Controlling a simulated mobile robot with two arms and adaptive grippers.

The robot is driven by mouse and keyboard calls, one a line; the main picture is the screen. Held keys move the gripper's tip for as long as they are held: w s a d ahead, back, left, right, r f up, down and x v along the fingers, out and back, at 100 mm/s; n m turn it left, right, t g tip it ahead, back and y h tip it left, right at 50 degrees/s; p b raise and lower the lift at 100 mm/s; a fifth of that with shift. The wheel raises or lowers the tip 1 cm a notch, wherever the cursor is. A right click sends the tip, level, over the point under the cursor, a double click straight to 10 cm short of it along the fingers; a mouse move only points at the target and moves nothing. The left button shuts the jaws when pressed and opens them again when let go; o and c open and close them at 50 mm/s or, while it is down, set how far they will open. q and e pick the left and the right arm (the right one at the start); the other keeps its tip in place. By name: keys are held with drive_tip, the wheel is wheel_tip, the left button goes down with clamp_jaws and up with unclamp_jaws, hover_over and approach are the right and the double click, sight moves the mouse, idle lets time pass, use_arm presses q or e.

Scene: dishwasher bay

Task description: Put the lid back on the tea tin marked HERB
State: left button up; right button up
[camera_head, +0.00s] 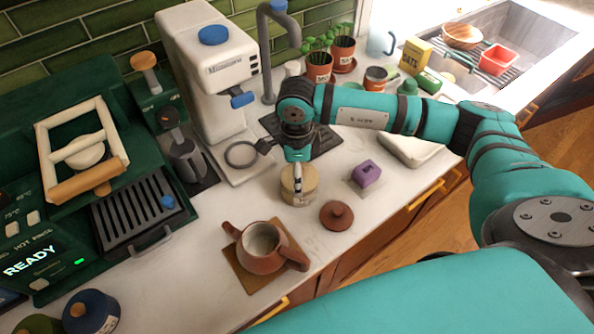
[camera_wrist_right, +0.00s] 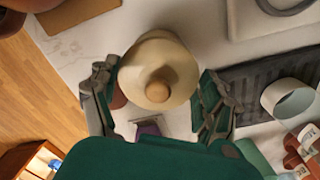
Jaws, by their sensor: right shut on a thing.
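A cream tin (camera_head: 299,186) stands on the counter right of the teapot; no HERB mark can be read on it. My right gripper (camera_head: 297,166) points down at its top. In the right wrist view a round cream lid (camera_wrist_right: 146,62) with a wooden knob (camera_wrist_right: 158,86) lies between the fingers of the right gripper (camera_wrist_right: 158,100), which is shut on it. The lid hides what is under it, so I cannot tell whether it sits on the tin. My left gripper is not in view.
A brown teapot (camera_head: 262,247) stands on a mat (camera_head: 248,285), with a terracotta lid (camera_head: 336,215) to its right. A purple block (camera_head: 366,174) lies right of the tin. The coffee machine (camera_head: 208,75) stands behind. The counter's front edge is close by.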

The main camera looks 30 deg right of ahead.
drive_tip(key=shift+f+b, duration=0.2)
drive_tip(key=shift+b, duration=0.6)
idle(0.9)
drive_tip(key=o, duration=0.9)
drive_tip(key=shift+r, duration=0.15)
drive_tip(key=shift+r+p, duration=1.65)
drive_tip(key=shift+r, duration=1.75)
clamp_jaws()
